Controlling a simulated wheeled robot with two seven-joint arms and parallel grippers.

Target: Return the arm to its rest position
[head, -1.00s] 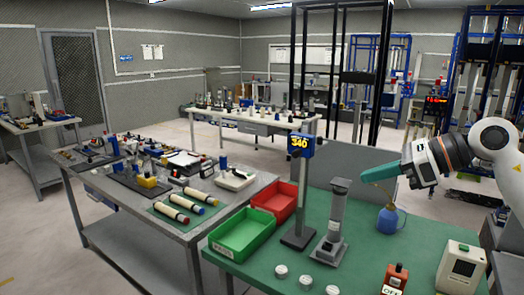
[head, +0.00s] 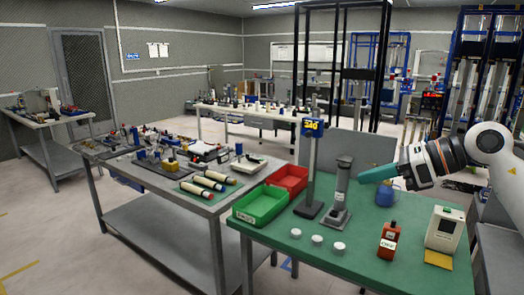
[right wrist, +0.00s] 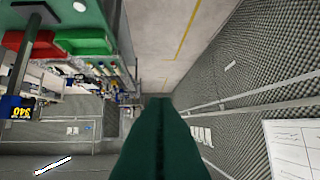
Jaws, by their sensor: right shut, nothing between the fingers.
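My right arm comes in from the right in the head view. Its right gripper (head: 378,174) has green fingers and points left, in front of the blue oil can (head: 386,194) and right of the grey column device (head: 341,192). The fingers are shut and hold nothing. In the right wrist view the shut green fingers (right wrist: 160,140) fill the bottom middle, with floor and wall beyond them. My left gripper is not in view.
The green-topped table (head: 310,256) bears a green bin (head: 258,207), a red bin (head: 288,180), a stand with a blue 340 display (head: 312,127), several white discs, a red-orange device (head: 389,241) and a white box (head: 445,229). A grey bench (head: 215,208) stands left.

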